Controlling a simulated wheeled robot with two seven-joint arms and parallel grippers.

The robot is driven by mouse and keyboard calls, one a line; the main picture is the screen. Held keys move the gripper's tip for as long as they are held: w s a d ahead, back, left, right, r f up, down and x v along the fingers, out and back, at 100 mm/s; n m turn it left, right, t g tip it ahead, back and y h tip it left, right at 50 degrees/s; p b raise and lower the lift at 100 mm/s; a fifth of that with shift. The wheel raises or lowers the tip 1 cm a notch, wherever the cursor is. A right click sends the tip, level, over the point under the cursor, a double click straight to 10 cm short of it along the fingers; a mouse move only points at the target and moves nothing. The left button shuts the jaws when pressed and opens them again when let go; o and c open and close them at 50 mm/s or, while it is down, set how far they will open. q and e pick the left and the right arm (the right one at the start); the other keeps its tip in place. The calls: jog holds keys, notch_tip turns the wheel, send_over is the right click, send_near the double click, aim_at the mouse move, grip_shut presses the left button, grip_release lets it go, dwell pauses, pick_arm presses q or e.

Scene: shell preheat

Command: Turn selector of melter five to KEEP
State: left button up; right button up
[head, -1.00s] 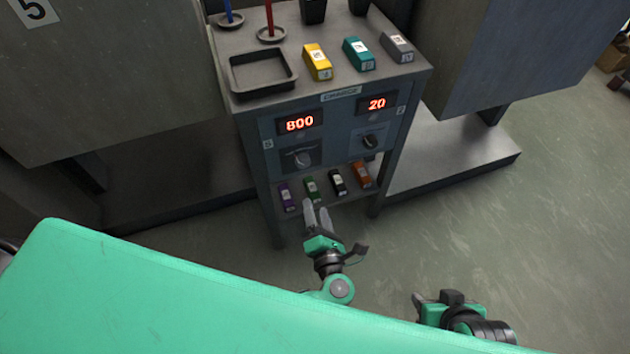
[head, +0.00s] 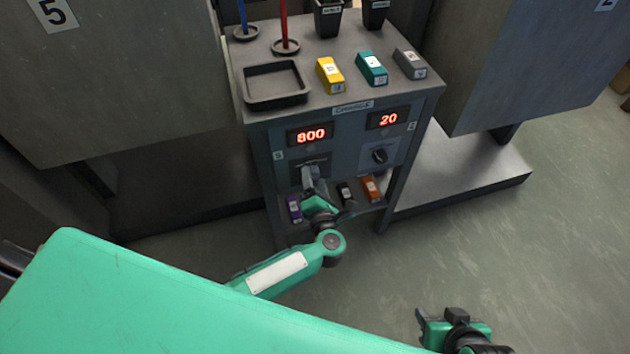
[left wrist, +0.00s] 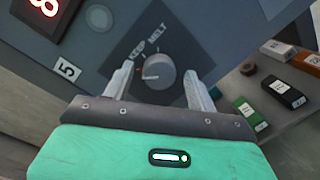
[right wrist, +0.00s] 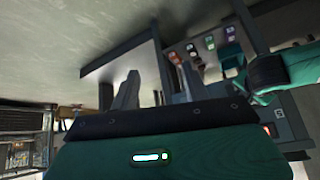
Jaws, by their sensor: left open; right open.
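The selector of melter five is a round grey knob (left wrist: 158,72) on a dark plate, with KEEP and MELT printed beside it and a label 5 (left wrist: 67,70) to its left. A reddish mark shows at the knob's left side; its exact setting is hard to tell. My left gripper (left wrist: 158,69) is open, its fingers on either side of the knob; contact is not clear. In the head view my left gripper (head: 308,172) covers most of this knob, under the 800 display (head: 310,135). My right gripper (head: 421,316) is open and empty, low at the right.
Another knob (head: 380,155) sits under the 20 display (head: 388,120). Purple (head: 294,208), black (head: 345,193) and orange (head: 371,188) blocks lie on the lower shelf. The top holds a black tray (head: 249,97) and yellow, teal and grey blocks.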

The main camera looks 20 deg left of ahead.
pick_arm(q)
jog(key=c, duration=1)
jog(key=shift+r+m+p, duration=0.15)
jog(key=shift+m+p, duration=0.55)
jog(key=shift+p, duration=0.4)
pick_arm(e)
jog(key=s+d+r+g+h, duration=0.1)
jog(key=s+d+r+g, duration=0.1)
jog(key=s+d, duration=0.15)
pick_arm(q)
jog(key=m+p, duration=0.3)
jog(key=p, duration=0.1)
jog(key=shift+r+m+g+p, duration=0.1)
jog(key=shift+m+g+p, duration=0.2)
jog(key=shift+p, duration=0.1)
jog(key=m+p, duration=0.3)
jog(key=shift+d+f+g, duration=0.1)
jog(key=shift+f+g, duration=0.1)
jog(key=shift+g, duration=0.1)
jog(key=shift+f+m, duration=0.1)
jog(key=shift+m, duration=0.2)
pick_arm(e)
notch_tip(320, 180, down, 21)
jog(key=g, duration=0.2)
jog(key=shift+s+d+g+h, duration=0.25)
jog(key=shift+g+h, duration=0.05)
jog(key=shift+h, duration=0.1)
jog(key=shift+r, duration=0.1)
pick_arm(q)
jog(key=o, duration=1)
